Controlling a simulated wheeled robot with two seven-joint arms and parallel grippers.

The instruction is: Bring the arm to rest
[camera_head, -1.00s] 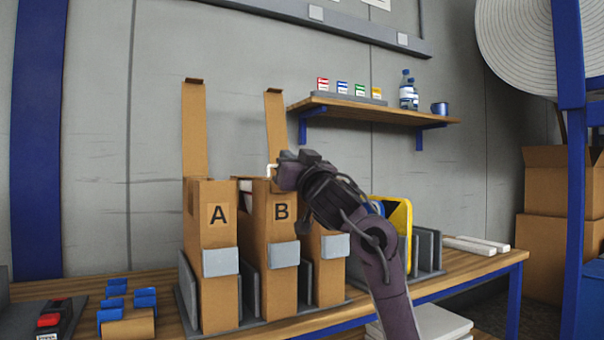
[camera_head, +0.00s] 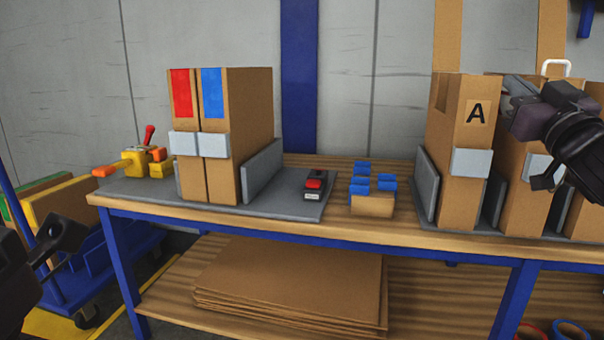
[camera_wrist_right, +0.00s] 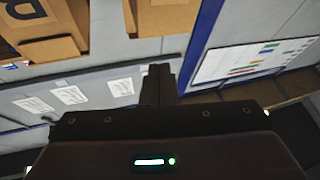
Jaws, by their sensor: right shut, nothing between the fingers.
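My right gripper (camera_head: 515,102) is at the right edge of the head view, in front of the upper part of the cardboard boxes. Its arm comes in from the right. In the right wrist view its fingers (camera_wrist_right: 160,80) are together with nothing between them. Part of my left gripper (camera_head: 68,238) shows dark at the lower left edge of the head view, in front of the blue cart. Its fingertips are too unclear to tell open from shut.
Tall box A (camera_head: 463,205) stands on the workbench (camera_head: 405,228), with more boxes to its right. Two boxes with red and blue labels (camera_head: 211,92) stand left. Blue clips (camera_head: 360,185) and a red-black device (camera_head: 315,183) lie between. A blue cart (camera_head: 75,285) is at left.

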